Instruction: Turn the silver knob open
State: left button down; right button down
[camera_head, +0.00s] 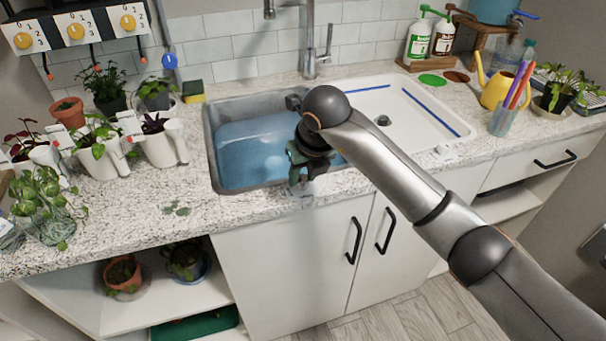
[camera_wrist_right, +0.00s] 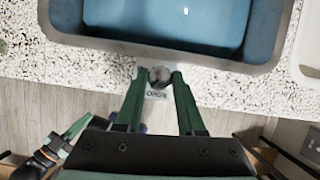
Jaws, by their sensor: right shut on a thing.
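The silver knob (camera_wrist_right: 160,73) is on the front strip of the speckled counter, just in front of the sink basin. A small label (camera_wrist_right: 156,94) reading OPEN shows beside it, on the near side. My right gripper (camera_wrist_right: 159,78) has its green fingers on either side of the knob and is shut on it. In the head view the right gripper (camera_head: 302,180) points down at the basin's front edge and mostly hides the knob. The basin (camera_head: 213,150) holds blue water. Part of my left gripper (camera_wrist_right: 72,132) seems to show low in the wrist view, its jaws unclear.
A faucet (camera_head: 309,45) stands behind the basin, with a white drainboard (camera_head: 415,105) to its right. Potted plants crowd the left counter. A yellow watering can (camera_head: 497,90) and a cup of pens (camera_head: 503,121) stand at right. The counter left of the basin has free room.

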jog(key=n, duration=0.2)
jog(key=n+g+y+b, duration=0.1)
jog(key=n, duration=0.1)
jog(key=shift+w+d+n, duration=0.1)
jog(key=shift+d+n, duration=0.05)
jog(key=shift+n, duration=0.15)
pick_arm(q)
jog(key=shift+w+d+f+b, duration=0.35)
jog(key=shift+w+d+b, duration=0.1)
jog(key=shift+d, duration=0.1)
pick_arm(e)
jog(key=shift+n+g+y, duration=0.5)
jog(key=shift+n+y, duration=0.1)
jog(key=shift+n, duration=1.2)
pick_arm(q)
jog(key=shift+s, duration=0.1)
jog(key=shift+f, duration=0.15)
pick_arm(e)
jog(key=c, duration=0.5)
grip_release()
jog(key=shift+r, duration=0.1)
pick_arm(q)
jog(key=shift+s, duration=0.15)
pick_arm(e)
jog(key=v, duration=1.2)
jog(key=shift+w+d+r, duration=0.1)
jog(key=shift+r, duration=0.1)
